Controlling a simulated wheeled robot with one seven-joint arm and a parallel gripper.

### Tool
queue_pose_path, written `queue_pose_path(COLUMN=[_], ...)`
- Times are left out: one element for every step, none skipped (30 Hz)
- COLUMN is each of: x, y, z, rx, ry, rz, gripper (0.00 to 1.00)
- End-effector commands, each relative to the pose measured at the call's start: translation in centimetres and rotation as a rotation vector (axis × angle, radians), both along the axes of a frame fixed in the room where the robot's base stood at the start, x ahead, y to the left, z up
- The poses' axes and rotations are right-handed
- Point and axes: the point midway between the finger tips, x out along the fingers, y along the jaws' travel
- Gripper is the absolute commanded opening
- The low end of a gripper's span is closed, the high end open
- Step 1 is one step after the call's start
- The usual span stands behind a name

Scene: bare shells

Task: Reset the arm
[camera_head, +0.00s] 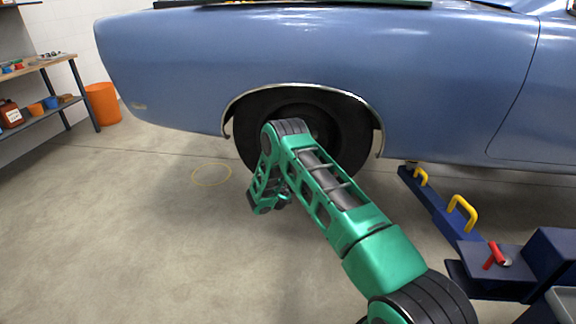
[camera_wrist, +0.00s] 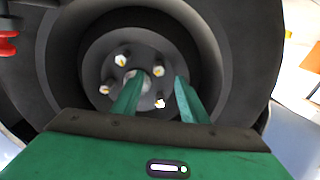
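My green arm reaches forward from the lower right in the head view, bends near the car's wheel (camera_head: 338,135) and folds down in front of it. My gripper (camera_wrist: 163,78) shows in the wrist view with two green fingers apart and nothing between them. It faces the dark wheel (camera_wrist: 235,50), whose hub (camera_wrist: 112,72) carries several bright lug nuts. I cannot tell whether the fingertips touch the hub. In the head view the fingers cannot be made out clearly.
The blue car (camera_head: 330,60) fills the back. A dark blue lift arm (camera_head: 440,212) with yellow handles lies at right. A workbench (camera_head: 45,64) and an orange bin (camera_head: 102,103) stand at far left. The floor at left is clear, with a yellow ring (camera_head: 212,185) on it.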

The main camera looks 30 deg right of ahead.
Motion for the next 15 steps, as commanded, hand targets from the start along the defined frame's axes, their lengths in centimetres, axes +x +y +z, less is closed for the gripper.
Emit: queue_pose_path(x=[-0.41,-0.60,-0.81,-0.94,-1.05,-1.13,-1.17,-1.19,-1.20,-1.20,-1.19,-1.18,-1.18,-1.18,-1.17], y=[0.35,0.45,0.58,0.65,0.70,0.75,0.76,0.78,0.78,0.78,0.78,0.77,0.77,0.77,0.78], z=[-0.08,-0.04,-0.04,-0.05,-0.04,-0.02,-0.02,-0.01,0.00,0.00,0.00,0.00,0.00,0.00,0.00], rx=[0.000,-0.001,0.001,0.001,0.000,-0.001,-0.001,-0.001,0.000,0.000,0.000,0.000,0.000,0.000,0.000], ry=[0.002,0.002,0.001,0.001,0.001,0.001,0.001,0.001,0.000,0.000,0.000,0.000,0.000,0.000,0.000], rz=[0.002,0.001,0.001,0.001,0.001,0.000,0.000,0.000,0.000,0.000,0.000,0.000,0.000,0.000,0.000], gripper=[0.40,0.40,0.40,0.40,0.40,0.40,0.40,0.40,0.40,0.40,0.40,0.40,0.40,0.40,0.40])
